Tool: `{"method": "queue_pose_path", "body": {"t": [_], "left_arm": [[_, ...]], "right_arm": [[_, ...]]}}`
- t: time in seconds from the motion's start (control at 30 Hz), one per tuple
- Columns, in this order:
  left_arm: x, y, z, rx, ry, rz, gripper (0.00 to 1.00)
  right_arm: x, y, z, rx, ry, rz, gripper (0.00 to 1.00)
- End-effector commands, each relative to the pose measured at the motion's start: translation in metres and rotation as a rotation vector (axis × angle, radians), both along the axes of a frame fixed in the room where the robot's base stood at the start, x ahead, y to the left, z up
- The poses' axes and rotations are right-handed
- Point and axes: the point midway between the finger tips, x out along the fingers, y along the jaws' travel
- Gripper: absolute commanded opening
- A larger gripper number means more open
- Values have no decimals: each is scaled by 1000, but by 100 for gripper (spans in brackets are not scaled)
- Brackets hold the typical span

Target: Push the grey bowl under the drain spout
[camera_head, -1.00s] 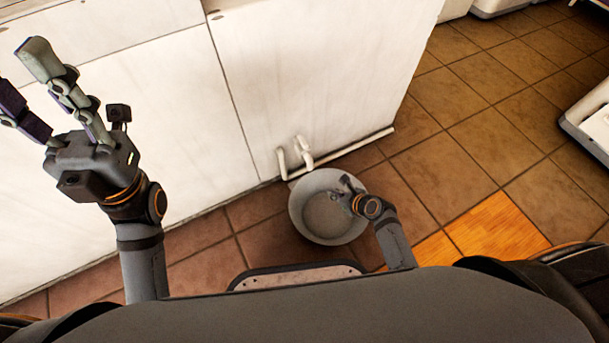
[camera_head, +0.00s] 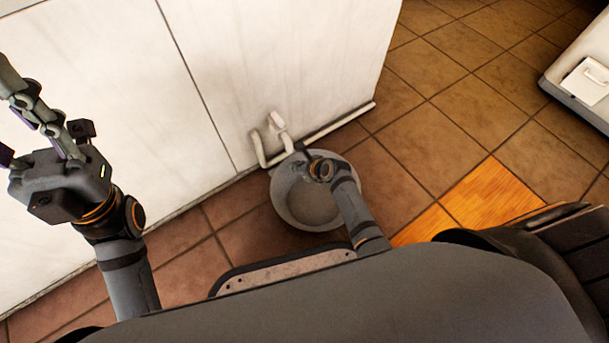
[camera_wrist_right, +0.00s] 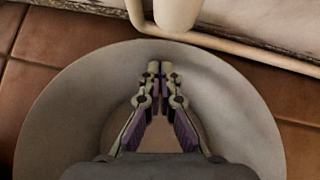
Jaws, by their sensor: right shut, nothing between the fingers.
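The grey bowl (camera_head: 345,212) stands upright on the tiled floor close to the white wall. The white drain spout (camera_head: 276,122) comes out of the wall just behind its far rim. In the right wrist view the spout (camera_wrist_right: 175,12) hangs at the bowl's (camera_wrist_right: 70,105) far edge; I cannot tell how far it reaches over the rim. My right gripper (camera_head: 301,162) is inside the bowl by the far wall; the wrist view shows its fingertips (camera_wrist_right: 160,68) together and empty, touching or nearly touching that wall. My left gripper (camera_head: 12,115) is raised at the left edge, fingers spread, partly out of frame.
A white pipe (camera_head: 335,125) runs low along the wall's foot. The white cabinet wall (camera_head: 280,60) blocks the far side. Tiled floor (camera_head: 450,130) is open on the right, with an orange wooden patch (camera_head: 487,195).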

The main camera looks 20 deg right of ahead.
Motion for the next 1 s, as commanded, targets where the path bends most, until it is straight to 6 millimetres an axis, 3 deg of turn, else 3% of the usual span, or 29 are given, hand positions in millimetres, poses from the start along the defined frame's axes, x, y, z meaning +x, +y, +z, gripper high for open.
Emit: {"method": "queue_pose_path", "body": {"t": [0.43, 0.7, 1.0], "left_arm": [[0, -1, -5, 3, 1, 2, 40], [-1, -1, 10, 8, -3, -5, 40], [-1, -1, 9, 8, -4, -7, 40]], "right_arm": [[7, 5, 1, 1, 0, -1, 0], [29, 18, 4, 1, 0, -1, 0], [31, 19, 1, -1, 1, -1, 0]]}}
